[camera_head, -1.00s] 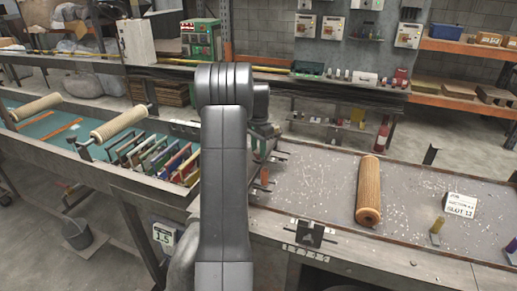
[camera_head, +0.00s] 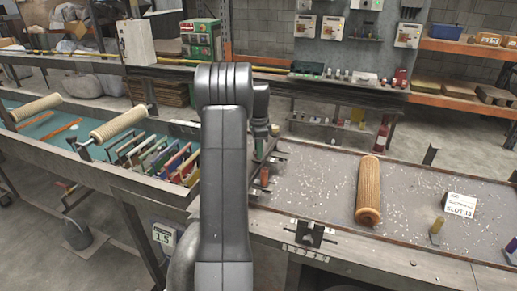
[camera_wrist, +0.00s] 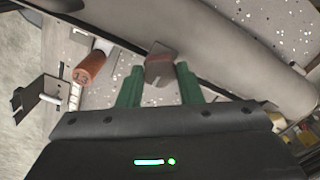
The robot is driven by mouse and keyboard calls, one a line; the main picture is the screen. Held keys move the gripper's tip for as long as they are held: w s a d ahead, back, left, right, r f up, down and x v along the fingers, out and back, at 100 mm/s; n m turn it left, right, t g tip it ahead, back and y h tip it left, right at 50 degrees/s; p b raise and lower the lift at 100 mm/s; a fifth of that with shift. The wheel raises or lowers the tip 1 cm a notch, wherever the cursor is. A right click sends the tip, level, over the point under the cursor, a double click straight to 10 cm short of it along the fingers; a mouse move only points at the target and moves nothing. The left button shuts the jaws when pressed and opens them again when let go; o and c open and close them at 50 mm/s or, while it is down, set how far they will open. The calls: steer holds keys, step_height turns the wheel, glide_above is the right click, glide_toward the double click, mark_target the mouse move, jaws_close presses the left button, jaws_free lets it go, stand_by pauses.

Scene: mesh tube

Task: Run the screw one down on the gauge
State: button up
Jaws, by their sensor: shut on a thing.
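My gripper shows in the wrist view (camera_wrist: 160,85), with its two green fingers shut on a small dark grey block with a reddish edge (camera_wrist: 160,70). In the head view my own arm mostly hides the gripper, and the held block cannot be made out there. An orange-brown cylinder (camera_head: 265,177) stands at the tray's left end; an orange cylinder (camera_wrist: 90,68) lies left of the fingers, apart from them, in the wrist view. A dark bracket (camera_head: 312,232) sits on the bench's front edge. I cannot tell which part is the gauge or the screw.
A tan mesh roll (camera_head: 368,190) lies on the speckled grey tray (camera_head: 315,185). A slot card (camera_head: 460,205), a yellow post (camera_head: 437,230) and a purple post (camera_head: 510,248) stand to its right. Several coloured plates (camera_head: 165,160) fill a rack at left.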

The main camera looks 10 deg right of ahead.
stand_by(0.8)
steer(key=o, duration=0.9)
steer(key=shift+o, duration=0.2)
step_height(320, 180, up, 14)
steer(key=b, duration=0.2)
steer(key=shift+f, duration=0.15)
